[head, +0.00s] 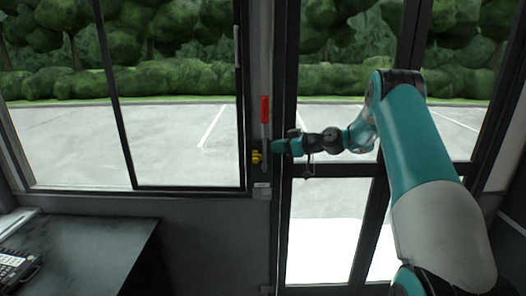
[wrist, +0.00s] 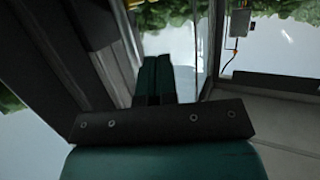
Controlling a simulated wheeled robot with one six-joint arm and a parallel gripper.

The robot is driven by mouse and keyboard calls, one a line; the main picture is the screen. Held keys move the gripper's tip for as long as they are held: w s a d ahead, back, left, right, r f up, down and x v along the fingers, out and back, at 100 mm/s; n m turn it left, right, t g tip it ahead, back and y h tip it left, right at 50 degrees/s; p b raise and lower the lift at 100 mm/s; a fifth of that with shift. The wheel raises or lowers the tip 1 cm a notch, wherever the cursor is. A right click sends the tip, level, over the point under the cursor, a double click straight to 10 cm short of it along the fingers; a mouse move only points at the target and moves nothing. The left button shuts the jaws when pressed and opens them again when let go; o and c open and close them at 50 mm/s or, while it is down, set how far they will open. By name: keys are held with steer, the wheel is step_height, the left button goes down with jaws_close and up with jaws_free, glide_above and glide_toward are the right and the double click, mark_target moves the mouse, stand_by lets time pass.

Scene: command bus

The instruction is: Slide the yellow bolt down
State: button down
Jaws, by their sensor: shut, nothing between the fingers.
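The yellow bolt (head: 257,157) is a small piece on the dark post between the side window and the glass door, low on a grey upright strip, in the head view. My gripper (head: 277,147) is just to the right of the bolt and slightly higher. I cannot tell whether it touches the post. In the wrist view, the two teal fingers of my gripper (wrist: 153,62) lie side by side, shut and empty.
A red handle (head: 265,109) stands on the same post above the bolt. The glass door (head: 330,235) with dark frames is behind my arm. A small grey box (wrist: 239,22) shows in the wrist view.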

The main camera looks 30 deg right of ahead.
mark_target(265, 152)
steer(key=w+f+p, duration=0.1)
steer(key=w+a+f+p, duration=0.2)
steer(key=w, duration=0.1)
steer(key=shift+a, duration=0.25)
steer(key=shift+w+a+f, duration=0.15)
steer(key=shift+w+f, duration=0.15)
steer(key=shift+f, duration=0.45)
step_height(265, 152, down, 9)
steer(key=b, duration=1)
